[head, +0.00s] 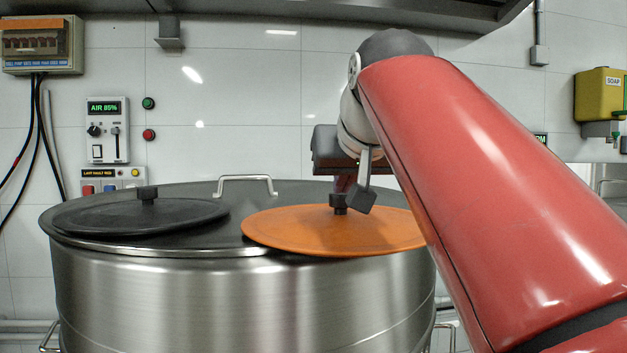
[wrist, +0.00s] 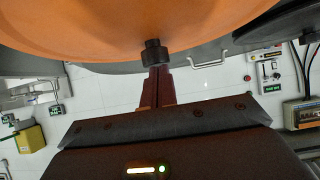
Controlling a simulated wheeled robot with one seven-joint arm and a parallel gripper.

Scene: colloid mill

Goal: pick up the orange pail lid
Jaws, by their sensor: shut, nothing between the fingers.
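The orange pail lid (head: 300,233) is a flat disc with a small black knob (head: 339,204) at its middle. It lies on top of the large steel vessel, at the right, and its knob also shows in the wrist view (wrist: 153,52). My gripper (head: 345,184) is at the knob, on its far side in the head view. In the wrist view my dark red fingers (wrist: 156,72) are together, with their tips close to or touching the knob. I cannot tell whether they touch it. Nothing shows held between them.
A black lid (head: 110,217) with its own knob lies on the vessel (head: 240,300) to the left. A metal handle (head: 246,179) stands behind, between the two lids. A tiled wall with a control panel (head: 108,130) is at the back. A hood edge hangs above.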

